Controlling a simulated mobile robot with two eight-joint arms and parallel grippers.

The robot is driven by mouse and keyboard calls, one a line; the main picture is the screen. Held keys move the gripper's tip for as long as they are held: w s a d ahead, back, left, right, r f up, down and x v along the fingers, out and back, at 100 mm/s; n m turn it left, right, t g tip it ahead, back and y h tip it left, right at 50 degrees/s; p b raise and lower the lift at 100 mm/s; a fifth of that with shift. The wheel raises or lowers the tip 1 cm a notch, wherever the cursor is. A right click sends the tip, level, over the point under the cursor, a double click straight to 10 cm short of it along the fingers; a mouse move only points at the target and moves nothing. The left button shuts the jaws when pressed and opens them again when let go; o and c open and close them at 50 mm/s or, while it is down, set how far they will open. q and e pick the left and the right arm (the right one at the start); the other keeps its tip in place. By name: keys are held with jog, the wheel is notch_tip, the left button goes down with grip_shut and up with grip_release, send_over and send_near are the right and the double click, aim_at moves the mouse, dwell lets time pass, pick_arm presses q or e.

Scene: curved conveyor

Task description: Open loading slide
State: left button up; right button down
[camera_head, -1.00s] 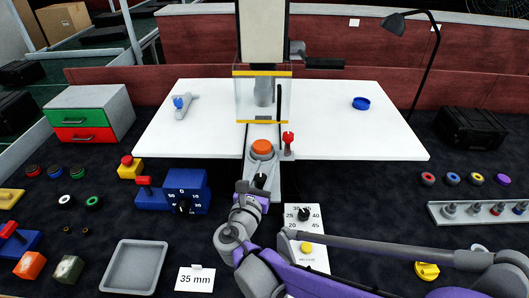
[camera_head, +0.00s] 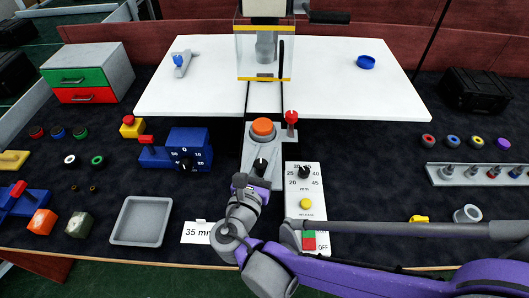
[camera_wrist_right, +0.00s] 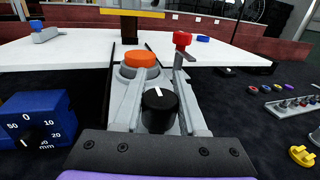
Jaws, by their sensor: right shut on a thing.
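The loading slide (camera_head: 252,151) is a narrow grey carriage reaching out from under the white table's front edge. It carries an orange round part (camera_head: 263,127), a red-topped pin (camera_head: 291,118) at its right and a black knob (camera_head: 260,165) at its near end. My right gripper (camera_wrist_right: 157,112) is shut on the black knob; in the right wrist view the knob (camera_wrist_right: 160,104) stands between its two grey fingers. In the head view the right wrist hides the slide's nearest end. My left gripper is out of view.
A clear guard (camera_head: 263,60) with yellow edges stands on the white table (camera_head: 330,75) behind the slide. A white dial panel (camera_head: 305,190) lies close at the right, a blue dial box (camera_head: 188,149) at the left. A grey tray (camera_head: 140,221) lies front left.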

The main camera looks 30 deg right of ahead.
jog(key=shift+c, duration=2.3)
grip_release()
jog(key=v, duration=1)
jog(key=shift+s+a, duration=0.25)
jog(key=shift+s, duration=0.05)
